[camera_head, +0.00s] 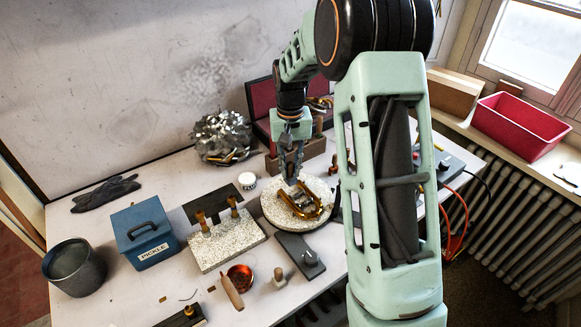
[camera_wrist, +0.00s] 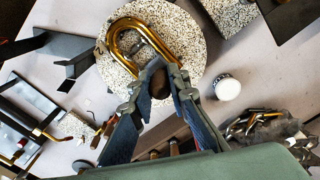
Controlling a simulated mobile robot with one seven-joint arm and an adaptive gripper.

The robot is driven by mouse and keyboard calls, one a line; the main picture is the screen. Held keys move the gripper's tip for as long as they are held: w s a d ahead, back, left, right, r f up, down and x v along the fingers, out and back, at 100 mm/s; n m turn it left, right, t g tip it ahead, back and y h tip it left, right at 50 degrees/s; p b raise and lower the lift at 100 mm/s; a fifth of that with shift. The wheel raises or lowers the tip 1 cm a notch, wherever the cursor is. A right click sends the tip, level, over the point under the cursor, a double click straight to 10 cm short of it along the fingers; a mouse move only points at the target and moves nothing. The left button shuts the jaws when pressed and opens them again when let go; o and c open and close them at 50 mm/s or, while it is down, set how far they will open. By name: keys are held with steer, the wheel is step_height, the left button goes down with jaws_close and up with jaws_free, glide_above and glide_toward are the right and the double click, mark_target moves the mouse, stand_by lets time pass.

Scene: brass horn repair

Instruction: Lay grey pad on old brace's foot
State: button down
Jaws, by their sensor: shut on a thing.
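My gripper (camera_head: 291,178) points down over a round speckled board (camera_head: 270,208) at the middle of the bench. A curved brass tube (camera_head: 322,210) lies on that board; its U-bend (camera_wrist: 122,27) shows clearly in the wrist view. In the wrist view my gripper (camera_wrist: 160,88) is shut on a dark brown rounded, knob-like thing (camera_wrist: 158,80), close to the brass loop. A small greyish patch (camera_head: 303,199) shows within the brass in the head view. I cannot tell whether it is the grey pad or a brace. The brace's foot cannot be made out.
A speckled slab (camera_head: 230,248) with brass posts is left of the round board. A dark grey plate (camera_head: 295,252) lies in front. A white jar (camera_head: 247,181) stands behind left. A blue box (camera_head: 145,236) and grey pot (camera_head: 75,268) stand farther left.

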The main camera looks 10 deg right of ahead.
mark_target(290, 177)
steer(key=shift+f+b, duration=1.95)
steer(key=shift+f, duration=1.05)
steer(key=shift+f, duration=0.35)
steer(key=c, duration=1.8)
jaws_free()
steer(key=shift+o, duration=0.6)
steer(key=o, duration=0.4)
steer(key=shift+r+p, duration=2)
steer(key=shift+r, duration=1.5)
